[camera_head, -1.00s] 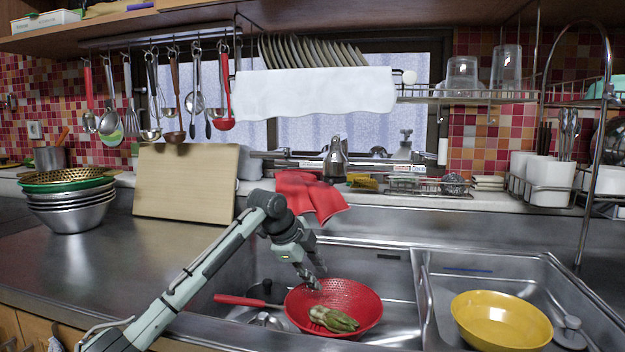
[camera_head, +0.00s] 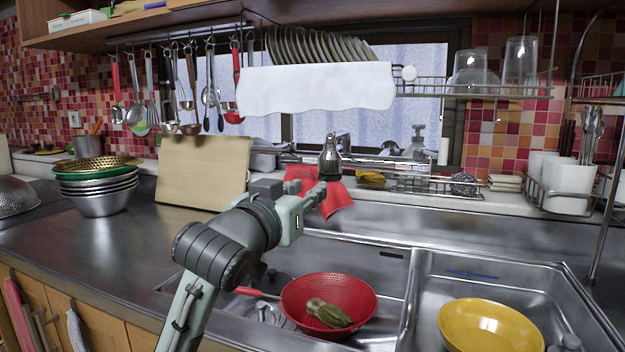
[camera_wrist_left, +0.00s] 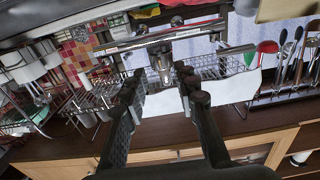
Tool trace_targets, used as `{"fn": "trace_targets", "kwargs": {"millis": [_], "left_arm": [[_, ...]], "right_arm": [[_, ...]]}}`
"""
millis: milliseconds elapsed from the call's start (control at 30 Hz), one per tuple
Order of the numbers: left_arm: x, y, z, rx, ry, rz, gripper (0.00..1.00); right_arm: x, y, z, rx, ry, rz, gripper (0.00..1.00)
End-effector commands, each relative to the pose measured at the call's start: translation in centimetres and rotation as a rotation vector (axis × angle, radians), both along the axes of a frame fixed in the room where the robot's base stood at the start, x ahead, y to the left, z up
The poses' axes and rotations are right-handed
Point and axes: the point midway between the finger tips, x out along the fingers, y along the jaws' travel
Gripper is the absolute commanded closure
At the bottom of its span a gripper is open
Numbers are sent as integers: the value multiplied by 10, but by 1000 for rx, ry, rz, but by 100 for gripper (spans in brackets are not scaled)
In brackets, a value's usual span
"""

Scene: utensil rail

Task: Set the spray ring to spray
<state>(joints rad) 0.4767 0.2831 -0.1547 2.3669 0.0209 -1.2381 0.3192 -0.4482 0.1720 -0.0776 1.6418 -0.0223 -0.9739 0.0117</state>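The chrome faucet head (camera_head: 330,158), with its dark lower end, stands behind the sink in front of the window. It also shows in the left wrist view (camera_wrist_left: 161,62), in the gap between my fingers. The spray ring itself is too small to make out, and I cannot tell its setting. My left gripper (camera_head: 318,192) is raised above the sink, just below and in front of the faucet head. In the left wrist view its fingers (camera_wrist_left: 158,84) are apart with nothing gripped between them. My right gripper is not in view.
A red cloth (camera_head: 335,205) hangs behind my left gripper. A red colander (camera_head: 355,290) with a vegetable sits in the left basin, and a yellow bowl (camera_head: 490,325) in the right. A dish rack (camera_head: 470,90) hangs above. A cutting board (camera_head: 203,172) leans at left.

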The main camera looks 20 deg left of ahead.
Motion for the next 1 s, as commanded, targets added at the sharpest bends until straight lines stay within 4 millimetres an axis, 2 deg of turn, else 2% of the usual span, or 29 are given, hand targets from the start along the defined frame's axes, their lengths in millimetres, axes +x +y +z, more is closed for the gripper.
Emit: {"fn": "trace_targets", "kwargs": {"millis": [400, 567, 800, 867, 1000], "left_arm": [[62, -2, 0, 3, 4, 0, 71], [72, -3, -1, 3, 3, -1, 71], [74, -3, -1, 4, 3, -1, 71], [73, -3, -1, 4, 4, -1, 76], [73, -3, -1, 4, 4, -1, 93]], "right_arm": [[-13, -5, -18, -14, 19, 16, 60], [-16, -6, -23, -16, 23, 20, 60], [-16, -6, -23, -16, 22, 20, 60], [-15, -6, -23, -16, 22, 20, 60], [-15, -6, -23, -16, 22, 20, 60]]}}
